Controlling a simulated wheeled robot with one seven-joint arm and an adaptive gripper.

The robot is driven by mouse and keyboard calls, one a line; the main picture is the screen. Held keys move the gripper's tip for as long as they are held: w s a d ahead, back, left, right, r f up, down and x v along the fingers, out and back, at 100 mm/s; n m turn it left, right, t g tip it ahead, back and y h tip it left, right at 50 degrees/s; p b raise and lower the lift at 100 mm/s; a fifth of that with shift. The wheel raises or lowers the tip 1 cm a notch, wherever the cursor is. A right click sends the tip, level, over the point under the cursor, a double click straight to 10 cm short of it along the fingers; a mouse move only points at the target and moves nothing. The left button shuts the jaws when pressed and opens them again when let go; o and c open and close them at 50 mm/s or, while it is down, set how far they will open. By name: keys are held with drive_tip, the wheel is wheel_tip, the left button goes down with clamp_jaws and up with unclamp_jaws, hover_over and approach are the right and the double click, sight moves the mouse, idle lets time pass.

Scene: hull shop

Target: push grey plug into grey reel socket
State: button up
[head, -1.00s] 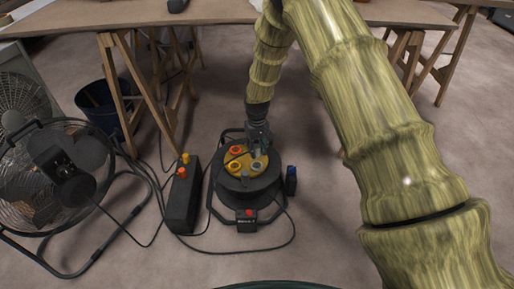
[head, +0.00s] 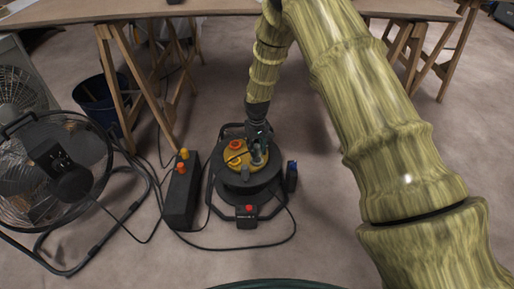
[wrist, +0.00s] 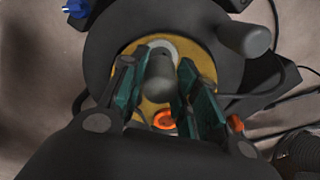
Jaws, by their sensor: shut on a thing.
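The cable reel (head: 247,191) stands on the floor, black with a yellow socket plate (head: 237,158) on top. My gripper (head: 259,156) points down over the right side of the plate. In the wrist view its teal-padded fingers (wrist: 160,80) are closed on the grey plug (wrist: 158,88), one finger on each side. The plug's end overlaps the pale grey socket ring (wrist: 163,46) on the plate. I cannot tell how deep it sits. An orange socket (wrist: 163,121) shows nearer the gripper's palm.
A black power box (head: 182,195) with orange and yellow plugs stands left of the reel. A blue plug (head: 292,172) stands on the right. A fan (head: 50,165) and bucket (head: 97,102) are further left. Cables loop on the floor; a trestle table (head: 220,9) stands behind.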

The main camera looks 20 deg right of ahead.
sight(257, 154)
drive_tip(key=shift+f+b, duration=0.95)
drive_tip(key=shift+f, duration=0.4)
drive_tip(key=shift+p, duration=1.55)
idle(1.1)
drive_tip(key=shift+f, duration=0.5)
idle(0.7)
drive_tip(key=o, duration=1)
drive_tip(key=shift+o, duration=0.2)
wheel_tip(257, 154, up, 12)
drive_tip(key=shift+f, duration=0.1)
